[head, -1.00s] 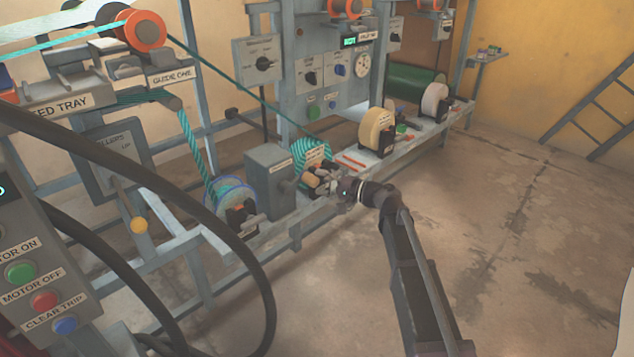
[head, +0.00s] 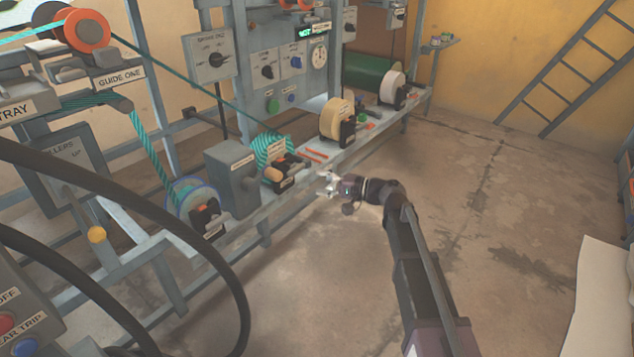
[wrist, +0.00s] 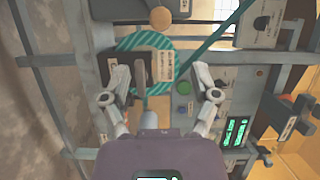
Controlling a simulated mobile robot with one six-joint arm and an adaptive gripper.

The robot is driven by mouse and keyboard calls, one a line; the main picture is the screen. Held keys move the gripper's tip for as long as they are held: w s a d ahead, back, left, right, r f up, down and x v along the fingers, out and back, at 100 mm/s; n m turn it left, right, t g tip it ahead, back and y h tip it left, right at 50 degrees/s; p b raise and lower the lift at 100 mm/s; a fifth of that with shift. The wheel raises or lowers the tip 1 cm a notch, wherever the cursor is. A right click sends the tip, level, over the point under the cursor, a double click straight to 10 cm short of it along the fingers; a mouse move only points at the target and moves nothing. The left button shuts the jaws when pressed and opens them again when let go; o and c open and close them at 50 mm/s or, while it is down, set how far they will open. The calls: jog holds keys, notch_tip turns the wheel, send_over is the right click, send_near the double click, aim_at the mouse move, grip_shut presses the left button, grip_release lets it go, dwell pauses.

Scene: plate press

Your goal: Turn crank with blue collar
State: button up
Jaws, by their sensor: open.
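My gripper (head: 325,184) is open and empty, off the front of the machine's lower shelf. In the wrist view its two fingers (wrist: 160,82) stand wide apart, with the teal-striped drum (wrist: 146,42) beyond them. In the head view that drum (head: 268,148) has a dark bracket and a tan knob (head: 273,173) at its front. The tan knob also shows at the top of the wrist view (wrist: 160,17). A reel with a blue rim (head: 186,196) sits further left. I cannot make out a blue collar on any crank.
A grey box (head: 231,178) stands between the blue-rimmed reel and the striped drum. A cream roll (head: 336,119) and a white roll (head: 391,88) sit further right on the shelf. Dark cables (head: 110,190) cross the left foreground.

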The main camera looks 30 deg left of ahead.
jog(key=shift+d, duration=0.15)
jog(key=c, duration=0.7)
jog(key=shift+d+p, duration=0.35)
jog(key=c, duration=0.3)
jog(key=d+t+h+p, duration=0.1)
jog(key=d+h+p, duration=0.2)
jog(key=d, duration=0.6)
jog(key=s+d+f+t+h+p, duration=0.1)
jog(key=d+h+p, duration=0.2)
jog(key=d, duration=0.6)
jog(key=d+t+h+p, duration=0.1)
jog(key=d+h+p, duration=0.2)
jog(key=d, duration=0.6)
jog(key=shift+s+f+m+t+p, duration=0.3)
jog(key=shift+t+p, duration=0.1)
jog(key=shift+p, duration=0.95)
grip_shut()
jog(key=s+d+r+m+h+p, duration=0.1)
jog(key=s+d+h+p, duration=0.2)
jog(key=d, duration=0.9)
jog(key=s+d+r+m+h+p, duration=0.1)
jog(key=s+d+h+p, duration=0.3)
jog(key=d, duration=0.8)
jog(key=shift+s+d+r+h+p, duration=0.3)
jog(key=shift+r+h+p, duration=0.2)
jog(key=shift+r+h, duration=0.25)
